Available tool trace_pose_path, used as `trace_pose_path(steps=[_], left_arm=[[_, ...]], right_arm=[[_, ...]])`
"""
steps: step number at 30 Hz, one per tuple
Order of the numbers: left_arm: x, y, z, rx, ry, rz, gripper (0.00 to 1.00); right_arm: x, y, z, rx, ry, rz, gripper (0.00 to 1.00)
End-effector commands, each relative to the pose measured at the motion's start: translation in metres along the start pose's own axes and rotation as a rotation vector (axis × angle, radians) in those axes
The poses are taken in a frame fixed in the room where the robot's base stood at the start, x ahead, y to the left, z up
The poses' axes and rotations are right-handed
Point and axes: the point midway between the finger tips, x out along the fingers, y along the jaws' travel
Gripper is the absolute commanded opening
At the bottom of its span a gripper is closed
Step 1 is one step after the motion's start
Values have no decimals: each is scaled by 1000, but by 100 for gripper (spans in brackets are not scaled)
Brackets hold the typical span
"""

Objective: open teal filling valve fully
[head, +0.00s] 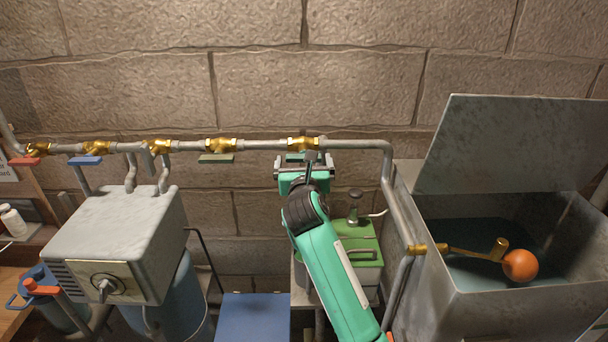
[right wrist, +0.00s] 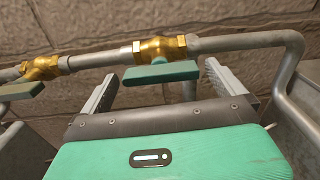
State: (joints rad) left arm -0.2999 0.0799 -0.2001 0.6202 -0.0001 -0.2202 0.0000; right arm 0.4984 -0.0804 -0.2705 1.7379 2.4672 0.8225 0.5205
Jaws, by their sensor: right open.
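The teal filling valve is a brass valve body (head: 303,143) with a flat teal lever (head: 296,156) under it, on the grey pipe near its right bend. In the right wrist view the teal lever (right wrist: 160,72) lies roughly along the pipe below the brass body (right wrist: 158,50). My right gripper (head: 304,164) is open just below this valve. In the right wrist view its two fingers (right wrist: 160,80) stand wide apart, one towards each end of the lever. I cannot tell whether either finger touches it. In the head view the gripper partly hides the lever. My left gripper is out of view.
A dull green lever (head: 216,158), a blue lever (head: 85,160) and a red lever (head: 24,161) hang along the same pipe to the left. A metal tank (head: 500,300) with an orange float (head: 520,265) stands right. A green-topped container (head: 352,238) stands behind my arm.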

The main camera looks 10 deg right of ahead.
Motion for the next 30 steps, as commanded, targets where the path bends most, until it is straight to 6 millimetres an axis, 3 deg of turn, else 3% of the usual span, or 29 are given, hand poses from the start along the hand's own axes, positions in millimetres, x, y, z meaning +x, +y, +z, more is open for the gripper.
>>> trace_pose_path(steps=[5, 18, 24, 30], left_arm=[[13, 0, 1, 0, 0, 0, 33], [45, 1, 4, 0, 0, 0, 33], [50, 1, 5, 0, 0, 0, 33], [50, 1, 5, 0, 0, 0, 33]], right_arm=[[-24, 0, -4, 3, -1, 1, 100], [-111, 0, -4, 2, -1, 1, 100], [-130, 0, -2, 0, -1, 1, 100], [-134, 0, 0, -1, 0, 1, 100]])
